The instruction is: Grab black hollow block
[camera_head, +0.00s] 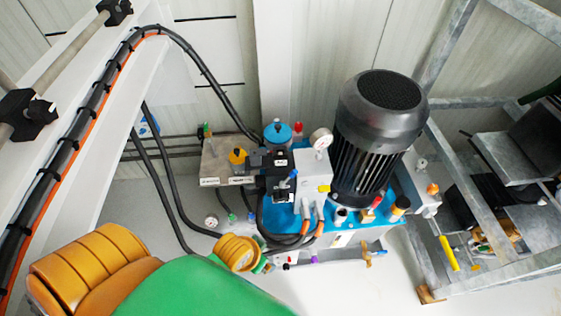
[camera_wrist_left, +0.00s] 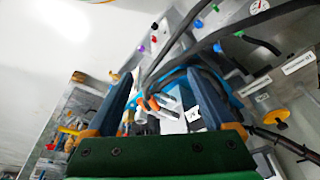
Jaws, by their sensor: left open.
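A black block with small white labels (camera_head: 281,174) sits among the fittings on the blue-topped pump unit, left of the white block with the gauge. I cannot tell from here whether it is hollow. My green and orange left arm comes in from the bottom left of the head view, its forward end just below the pump unit; the fingers are not clear there. In the left wrist view my left gripper (camera_wrist_left: 160,82) is open, its two dark blue fingers spread with hoses and orange-tipped fittings visible between and beyond them. Nothing is clearly held. My right gripper is not in view.
A large black motor (camera_head: 372,140) stands right of the black block. Black hoses (camera_head: 168,180) loop down on the left. A white beam (camera_head: 95,115) carries black clamps and cables. A grey metal frame (camera_head: 485,190) stands at right. The pale floor below the unit looks clear.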

